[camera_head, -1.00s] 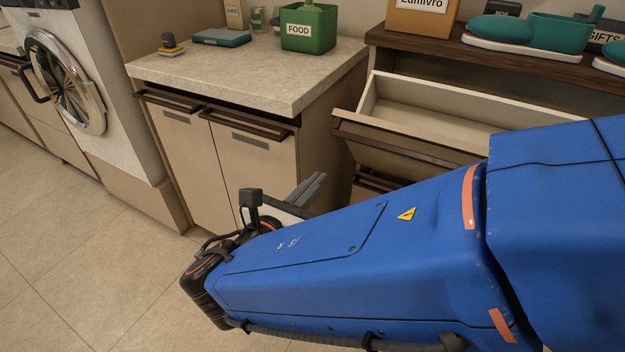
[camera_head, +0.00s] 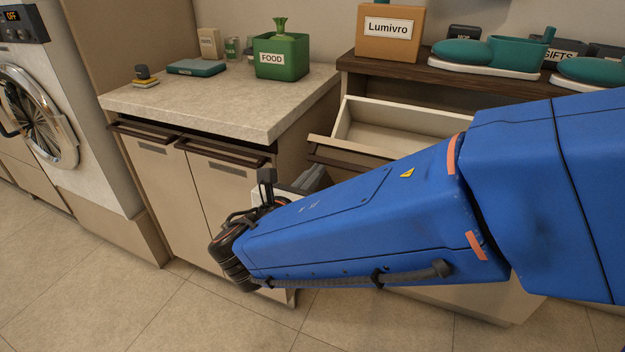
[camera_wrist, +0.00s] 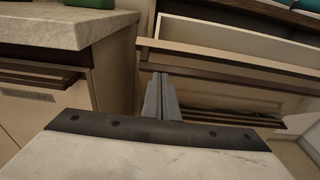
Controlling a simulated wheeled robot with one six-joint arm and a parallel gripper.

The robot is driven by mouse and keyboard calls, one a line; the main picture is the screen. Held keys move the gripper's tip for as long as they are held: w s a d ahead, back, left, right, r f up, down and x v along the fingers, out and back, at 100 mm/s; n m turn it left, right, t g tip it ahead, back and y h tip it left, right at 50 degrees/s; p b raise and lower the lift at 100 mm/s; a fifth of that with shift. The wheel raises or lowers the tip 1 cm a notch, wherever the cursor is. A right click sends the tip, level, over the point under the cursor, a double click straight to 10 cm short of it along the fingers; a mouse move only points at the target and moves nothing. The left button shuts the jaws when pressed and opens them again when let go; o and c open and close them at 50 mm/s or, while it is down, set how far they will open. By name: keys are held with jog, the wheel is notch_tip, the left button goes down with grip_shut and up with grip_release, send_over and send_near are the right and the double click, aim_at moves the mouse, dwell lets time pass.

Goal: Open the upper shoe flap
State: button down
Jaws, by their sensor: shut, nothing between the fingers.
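The upper shoe flap (camera_head: 345,156) is tilted out at its top from the shoe cabinet, and its pale inner bin (camera_head: 395,125) shows. In the wrist view the upper flap (camera_wrist: 235,68) runs across the upper middle, with a dark rail along its top edge. My gripper (camera_head: 318,178) is in front of the cabinet, mostly hidden behind my blue arm in the head view. In the wrist view my gripper (camera_wrist: 162,80) is shut and empty, its fingertips just below or at the flap's rail; I cannot tell whether they touch. A lower flap handle (camera_wrist: 230,116) shows beneath.
A counter (camera_head: 225,100) with cupboards stands left of the shoe cabinet, bearing a green FOOD box (camera_head: 282,58). A washing machine (camera_head: 40,120) is at far left. Shoes (camera_head: 520,55) and a Lumivro box (camera_head: 388,32) stand on the cabinet top (camera_head: 440,72). Floor in front is clear.

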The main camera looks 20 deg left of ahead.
aim_at(319, 160)
jog(key=shift+w+r, duration=1.05)
jog(key=shift+r, duration=0.15)
jog(key=shift+f, duration=0.1)
